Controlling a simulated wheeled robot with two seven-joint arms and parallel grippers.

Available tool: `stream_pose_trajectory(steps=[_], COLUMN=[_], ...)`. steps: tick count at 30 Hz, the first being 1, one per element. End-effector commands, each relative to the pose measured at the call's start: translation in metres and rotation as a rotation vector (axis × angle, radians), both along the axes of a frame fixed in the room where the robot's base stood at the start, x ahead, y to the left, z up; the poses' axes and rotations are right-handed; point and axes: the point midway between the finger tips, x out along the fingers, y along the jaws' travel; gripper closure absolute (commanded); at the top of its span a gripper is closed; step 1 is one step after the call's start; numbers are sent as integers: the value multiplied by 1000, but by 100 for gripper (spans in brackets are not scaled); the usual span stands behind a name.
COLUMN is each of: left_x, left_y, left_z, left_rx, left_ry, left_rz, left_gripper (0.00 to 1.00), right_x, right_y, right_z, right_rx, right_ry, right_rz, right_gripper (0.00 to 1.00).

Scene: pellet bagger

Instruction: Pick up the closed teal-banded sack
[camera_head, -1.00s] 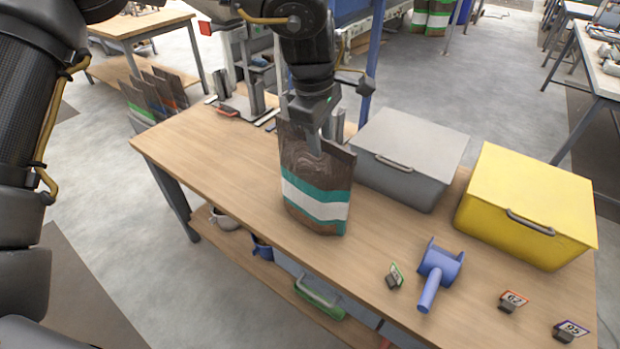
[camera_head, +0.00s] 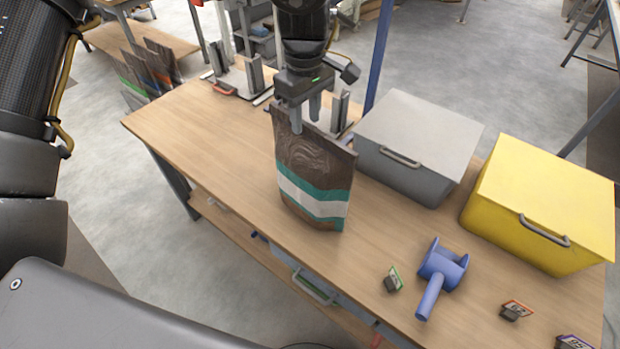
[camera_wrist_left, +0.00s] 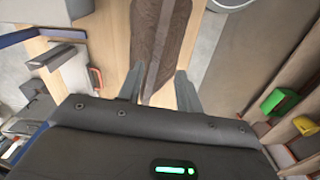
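The teal-banded sack (camera_head: 312,184) is brown with a teal and white band. It stands upright on the wooden table, its top edge pressed flat. My left gripper (camera_head: 306,113) is at the top edge of the sack, fingers pointing down. In the left wrist view the two fingers (camera_wrist_left: 158,90) are apart, with the brown top of the sack (camera_wrist_left: 163,40) reaching in between them. No contact is clear. My right gripper is not in view.
On the wooden table (camera_head: 205,130), a grey lidded bin (camera_head: 420,135) and a yellow bin (camera_head: 540,205) stand right of the sack. A blue scoop (camera_head: 440,275) and small number tags lie nearer the front right. A metal fixture (camera_head: 245,80) stands behind left. The table's left part is clear.

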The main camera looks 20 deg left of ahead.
Motion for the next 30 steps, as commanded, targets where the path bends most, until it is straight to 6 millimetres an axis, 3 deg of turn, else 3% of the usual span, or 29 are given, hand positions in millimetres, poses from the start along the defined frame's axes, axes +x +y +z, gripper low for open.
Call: stream_pose_trajectory(steps=[9, 19, 27, 30], left_x=[1, 5, 5, 5], left_y=[-3, -7, -7, -7], left_z=[-13, -56, -61, -60], left_rx=[0, 1, 0, 0], left_ry=[1, 2, 0, 0], left_rz=[-4, -4, -4, -4], left_gripper=[65, 65, 65, 76], right_x=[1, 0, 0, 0], right_y=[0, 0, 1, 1], right_z=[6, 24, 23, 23], right_rx=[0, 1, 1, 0], right_ry=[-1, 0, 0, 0], right_rz=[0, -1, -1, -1], right_gripper=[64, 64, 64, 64])
